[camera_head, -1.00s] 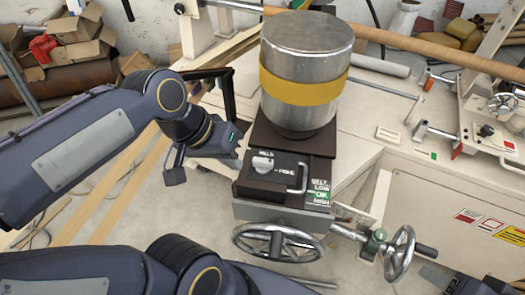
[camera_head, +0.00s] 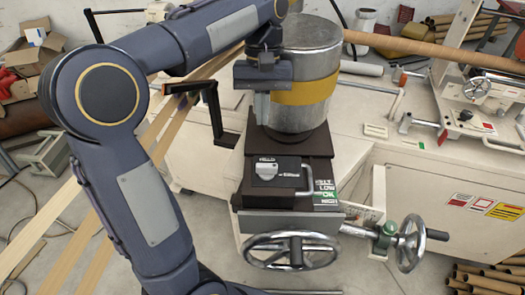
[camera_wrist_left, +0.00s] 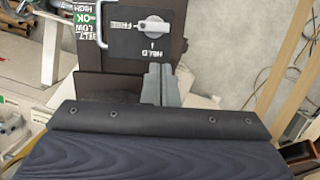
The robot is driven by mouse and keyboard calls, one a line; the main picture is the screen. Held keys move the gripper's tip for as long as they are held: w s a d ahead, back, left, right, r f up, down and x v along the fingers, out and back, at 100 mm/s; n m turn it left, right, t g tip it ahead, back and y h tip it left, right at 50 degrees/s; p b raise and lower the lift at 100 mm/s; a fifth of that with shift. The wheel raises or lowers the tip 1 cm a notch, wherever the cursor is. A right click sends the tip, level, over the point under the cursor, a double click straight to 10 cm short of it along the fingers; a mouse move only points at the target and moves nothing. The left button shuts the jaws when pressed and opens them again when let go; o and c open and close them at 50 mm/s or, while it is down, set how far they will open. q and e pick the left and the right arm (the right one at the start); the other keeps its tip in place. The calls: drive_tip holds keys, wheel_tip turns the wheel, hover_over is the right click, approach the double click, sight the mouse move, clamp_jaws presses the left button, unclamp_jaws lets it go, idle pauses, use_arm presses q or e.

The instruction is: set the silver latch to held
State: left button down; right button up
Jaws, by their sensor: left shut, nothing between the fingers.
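The silver latch (camera_head: 265,169) is a small turning knob on a dark panel (camera_head: 300,190) marked HELD and FREE. It also shows in the left wrist view (camera_wrist_left: 152,30), its long side lying toward the FREE mark; the HELD mark is on the gripper's side. My left gripper (camera_head: 262,112) points down behind the panel, in front of the steel drum, with its fingers shut and empty. In the left wrist view the fingertips (camera_wrist_left: 157,70) lie just below the HELD mark, apart from the latch. My right gripper is not in view.
The steel drum (camera_head: 310,60) with a yellow band (camera_head: 310,92) stands close behind the panel. A silver bar handle (camera_head: 307,180) is at the panel's right. Handwheels (camera_head: 291,250) sit in front and at the right (camera_head: 409,243). A black crank (camera_head: 214,110) stands left.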

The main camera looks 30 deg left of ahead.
sight(267, 170)
use_arm(q)
drive_tip(key=b+x, duration=0.1)
drive_tip(key=x, duration=0.9)
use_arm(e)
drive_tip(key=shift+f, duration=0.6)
use_arm(q)
drive_tip(key=shift+s, duration=0.1)
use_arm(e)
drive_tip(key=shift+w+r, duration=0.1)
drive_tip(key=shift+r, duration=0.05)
use_arm(q)
drive_tip(key=shift+a+n, duration=0.1)
drive_tip(key=shift+n, duration=0.2)
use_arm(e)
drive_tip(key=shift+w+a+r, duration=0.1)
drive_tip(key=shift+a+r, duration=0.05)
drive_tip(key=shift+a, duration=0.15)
